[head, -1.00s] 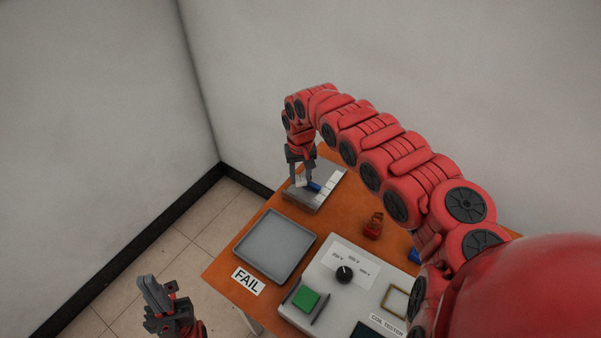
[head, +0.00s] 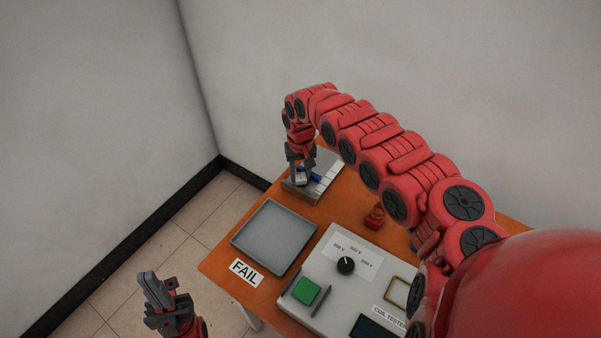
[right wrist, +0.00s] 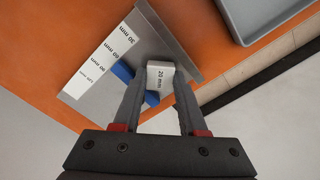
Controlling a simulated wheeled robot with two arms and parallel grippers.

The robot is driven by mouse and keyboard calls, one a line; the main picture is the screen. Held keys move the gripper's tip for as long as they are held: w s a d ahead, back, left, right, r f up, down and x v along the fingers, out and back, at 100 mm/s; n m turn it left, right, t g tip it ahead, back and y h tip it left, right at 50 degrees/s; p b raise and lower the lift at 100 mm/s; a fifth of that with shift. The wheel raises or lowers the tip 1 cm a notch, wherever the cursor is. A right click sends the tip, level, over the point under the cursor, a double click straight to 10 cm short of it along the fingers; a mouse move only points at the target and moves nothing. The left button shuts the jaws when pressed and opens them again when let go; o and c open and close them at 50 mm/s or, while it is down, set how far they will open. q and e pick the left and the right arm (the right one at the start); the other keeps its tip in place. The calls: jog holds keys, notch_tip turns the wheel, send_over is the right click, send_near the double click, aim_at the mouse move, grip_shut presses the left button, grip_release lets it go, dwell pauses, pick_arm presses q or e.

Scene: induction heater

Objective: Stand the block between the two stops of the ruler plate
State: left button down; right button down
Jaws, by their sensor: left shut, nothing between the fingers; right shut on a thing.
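The ruler plate (head: 327,160) is a grey plate at the far left of the table, with a white strip of mm marks in the right wrist view (right wrist: 97,60). A blue stop (right wrist: 124,72) crosses it, and a raised grey stop (right wrist: 172,42) runs along one edge. My right gripper (head: 302,184) is shut on a small pale block (right wrist: 160,74) marked 20 mm. The block is between the blue stop and the grey stop, close to both; whether it touches the plate is hidden. My left gripper (head: 150,281) is shut and empty, off the table's left side.
A grey tray (head: 237,238) lies by the FAIL label. The coil tester (head: 325,258) with its knob and green button stands at the front. A small red-brown object (head: 375,216) stands behind it. My right arm passes over the table's right part.

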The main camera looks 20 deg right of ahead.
jog(key=shift+f, duration=0.5)
jog(key=shift+c, duration=1.9)
grip_release()
jog(key=shift+r, duration=0.15)
